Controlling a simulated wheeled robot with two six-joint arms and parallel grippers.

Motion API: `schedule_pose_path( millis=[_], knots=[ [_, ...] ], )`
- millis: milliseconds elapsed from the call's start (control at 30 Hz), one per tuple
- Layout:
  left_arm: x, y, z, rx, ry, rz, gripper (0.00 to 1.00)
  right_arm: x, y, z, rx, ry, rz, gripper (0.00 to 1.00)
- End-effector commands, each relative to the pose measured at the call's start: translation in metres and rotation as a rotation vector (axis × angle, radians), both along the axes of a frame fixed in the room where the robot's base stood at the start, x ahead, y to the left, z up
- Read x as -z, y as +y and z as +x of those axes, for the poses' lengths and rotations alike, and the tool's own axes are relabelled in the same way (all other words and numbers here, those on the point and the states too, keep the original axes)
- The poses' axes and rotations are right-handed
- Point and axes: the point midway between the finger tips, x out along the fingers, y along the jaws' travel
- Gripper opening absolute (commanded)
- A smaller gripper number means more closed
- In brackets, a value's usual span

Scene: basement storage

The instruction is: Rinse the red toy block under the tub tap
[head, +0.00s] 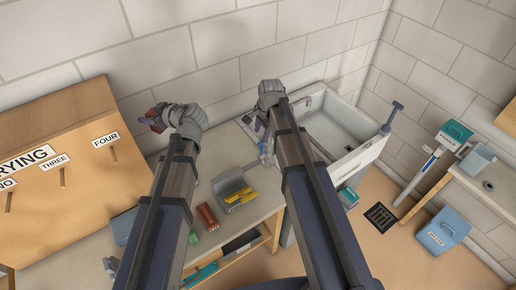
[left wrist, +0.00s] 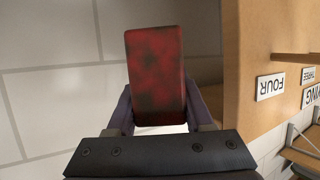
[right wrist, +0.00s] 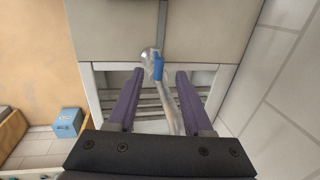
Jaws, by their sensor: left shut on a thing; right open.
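The red block (left wrist: 157,75) is upright in the left wrist view and has dark smudges across its face. My left gripper (head: 156,117) is shut on it, raised by the back wall right of the numbered board. Little of the block shows in the head view. The tub (head: 345,128) is pale, with a raised rim, at the bench's right end. My right gripper (head: 264,134) is open and empty near the tub's left side. A silvery pipe with a blue piece (right wrist: 158,68), apparently the tap, shows between its fingers; I cannot tell whether they touch it.
A grey tray (head: 230,185) with yellow things and a red box (head: 207,217) are on the bench between my arms. The wooden board (head: 60,170) with hooks stands at left. A blue bin (head: 442,231) and a floor drain (head: 381,217) are at right.

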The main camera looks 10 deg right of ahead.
Motion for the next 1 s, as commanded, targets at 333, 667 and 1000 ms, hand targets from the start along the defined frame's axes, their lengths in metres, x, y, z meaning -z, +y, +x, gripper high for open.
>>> schedule_pose_path(
  millis=[333, 667, 1000],
  knots=[
    [0.043, 0.0, 0.0, 0.0, 0.0, 0.0, 0.0, 0.043, 0.003, 0.007, -0.001, 0.0, 0.0, 0.51],
    [0.089, 0.0, 0.0, 0.0, 0.0, 0.0, 0.0, 0.089, 0.005, 0.016, -0.002, 0.0, 0.0, 0.51],
    [0.113, 0.0, 0.0, 0.0, 0.0, 0.0, 0.0, 0.113, 0.007, 0.021, -0.002, 0.0, 0.0, 0.51]
  ],
)
